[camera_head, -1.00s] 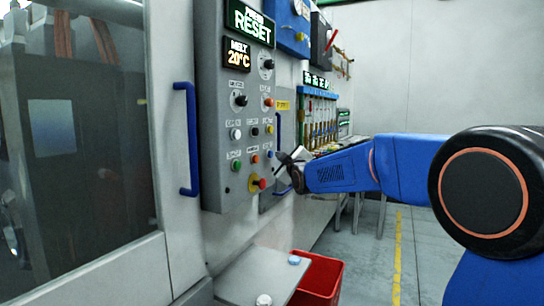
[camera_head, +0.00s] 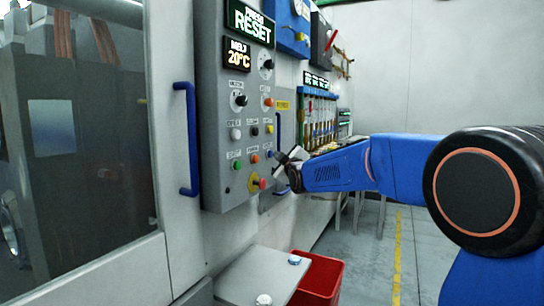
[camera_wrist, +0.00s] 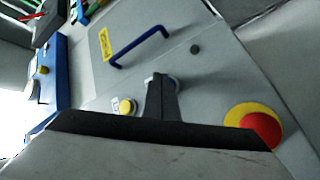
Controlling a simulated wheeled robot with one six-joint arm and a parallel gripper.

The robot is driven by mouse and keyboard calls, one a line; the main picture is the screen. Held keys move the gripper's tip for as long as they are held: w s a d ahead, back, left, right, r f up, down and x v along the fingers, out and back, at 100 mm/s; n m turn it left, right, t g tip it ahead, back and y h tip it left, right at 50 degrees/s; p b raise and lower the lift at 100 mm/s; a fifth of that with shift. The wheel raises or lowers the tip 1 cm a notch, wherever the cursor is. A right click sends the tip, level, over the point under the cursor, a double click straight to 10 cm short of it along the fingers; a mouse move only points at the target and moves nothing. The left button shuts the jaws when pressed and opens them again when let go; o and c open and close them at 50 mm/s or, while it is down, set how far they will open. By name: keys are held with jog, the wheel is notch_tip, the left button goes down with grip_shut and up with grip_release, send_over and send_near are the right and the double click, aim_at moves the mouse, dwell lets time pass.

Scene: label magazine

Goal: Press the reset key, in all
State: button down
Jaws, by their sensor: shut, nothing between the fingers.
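A grey control panel (camera_head: 220,120) carries a display (camera_head: 250,20) reading "PRESS RESET" and several round buttons and knobs. Their small labels are too blurred to read, so I cannot tell by label which is the reset key. My gripper (camera_head: 281,157) is at the panel's right edge, beside a small bluish button (camera_head: 270,154). A red stop button on yellow (camera_wrist: 262,128) and a yellow button (camera_wrist: 125,107) are nearby.
A blue door handle (camera_head: 187,140) is left of the panel, and another blue handle (camera_wrist: 140,45) shows in the wrist view. A red bin (camera_head: 320,279) and a grey shelf (camera_head: 258,276) are below. Floor at right is clear.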

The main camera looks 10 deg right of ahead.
jog(key=shift+w+a, duration=0.15)
jog(key=shift+a, duration=0.05)
dwell(0.3)
jog(key=shift+d, duration=0.15)
jog(key=shift+s+d, duration=0.55)
dwell(0.4)
jog(key=s+d, duration=0.1)
jog(key=d, duration=0.1)
jog(key=s+d, duration=0.2)
dwell(0.4)
dwell(0.5)
